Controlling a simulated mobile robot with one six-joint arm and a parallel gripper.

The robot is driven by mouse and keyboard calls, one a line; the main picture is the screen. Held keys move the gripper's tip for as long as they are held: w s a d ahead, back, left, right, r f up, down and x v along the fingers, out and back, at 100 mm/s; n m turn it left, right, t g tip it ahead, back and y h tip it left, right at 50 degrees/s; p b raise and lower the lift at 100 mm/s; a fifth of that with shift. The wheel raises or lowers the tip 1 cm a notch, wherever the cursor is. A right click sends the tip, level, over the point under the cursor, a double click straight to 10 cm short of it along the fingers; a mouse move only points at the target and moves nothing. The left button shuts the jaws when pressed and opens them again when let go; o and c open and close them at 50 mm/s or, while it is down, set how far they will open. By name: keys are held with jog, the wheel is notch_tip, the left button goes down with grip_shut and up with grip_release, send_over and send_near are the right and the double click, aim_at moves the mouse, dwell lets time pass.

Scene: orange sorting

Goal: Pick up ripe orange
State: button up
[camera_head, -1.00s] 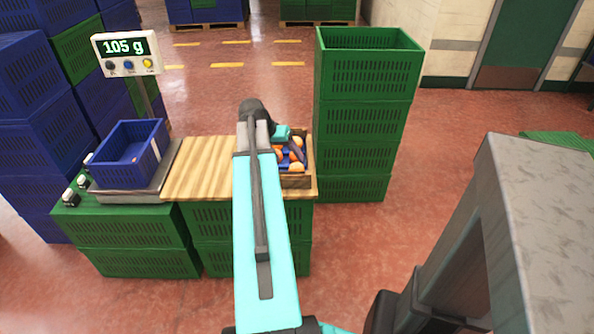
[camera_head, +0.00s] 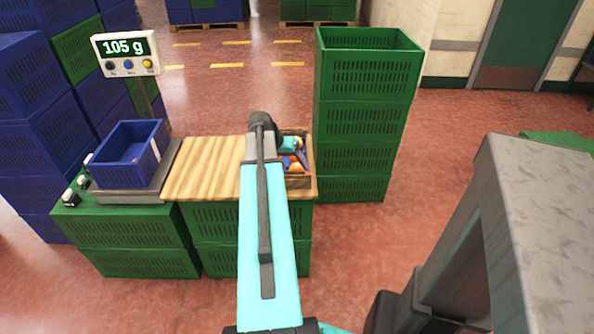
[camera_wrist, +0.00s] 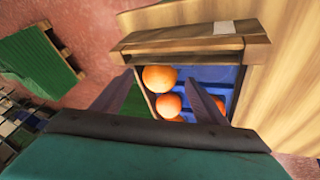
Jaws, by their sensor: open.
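Several oranges lie in a wooden crate (camera_head: 298,181) with a blue lining on the wooden tabletop. In the wrist view, one orange (camera_wrist: 159,78) is near the crate's wooden end wall (camera_wrist: 190,44), another orange (camera_wrist: 168,105) is below it, and a third orange (camera_wrist: 217,104) is partly hidden by the right finger. My gripper (camera_wrist: 160,92) is open and empty, its fingers pointing into the crate area. In the head view, my arm hides part of the crate and its fruit. I cannot tell which orange is ripe.
A blue crate (camera_head: 131,170) sits on a scale (camera_head: 166,184) whose display (camera_head: 126,48) reads 105 g. The wooden tabletop (camera_head: 203,168) between scale and crate is clear.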

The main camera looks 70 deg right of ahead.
aim_at(294, 165)
jog(key=shift+x, duration=0.8)
jog(key=c, duration=1.2)
jog(key=shift+o, duration=0.2)
jog(key=shift+r, duration=5)
